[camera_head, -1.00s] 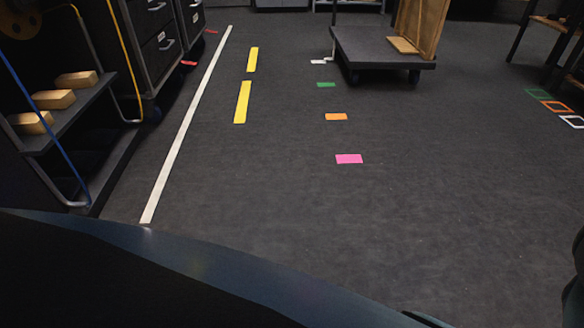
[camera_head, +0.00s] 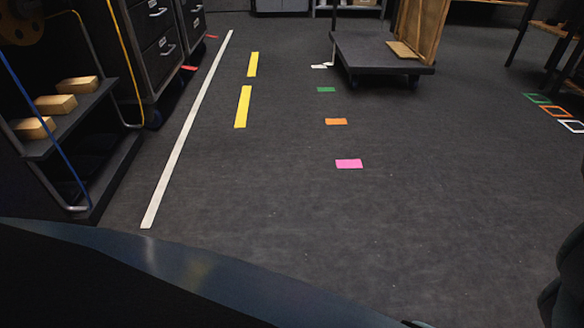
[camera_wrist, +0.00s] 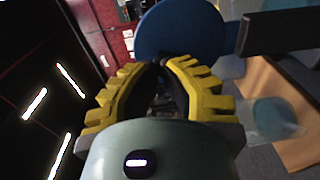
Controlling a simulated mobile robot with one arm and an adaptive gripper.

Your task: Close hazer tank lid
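No hazer tank or lid can be made out in either view. My gripper (camera_wrist: 162,66) shows in the wrist view with two yellow ribbed fingers that lean toward each other at their tips. The space between the tips is dark, so I cannot tell whether they touch. No held object shows. The gripper is not seen in the head view.
A shelf with gold blocks (camera_head: 55,104) and black drawer cabinets (camera_head: 155,45) stand left. A flat cart (camera_head: 375,55) with wooden panels stands ahead. Coloured tape marks, such as the pink one (camera_head: 349,163), lie on open floor. The wrist view shows a blue round shape (camera_wrist: 180,28).

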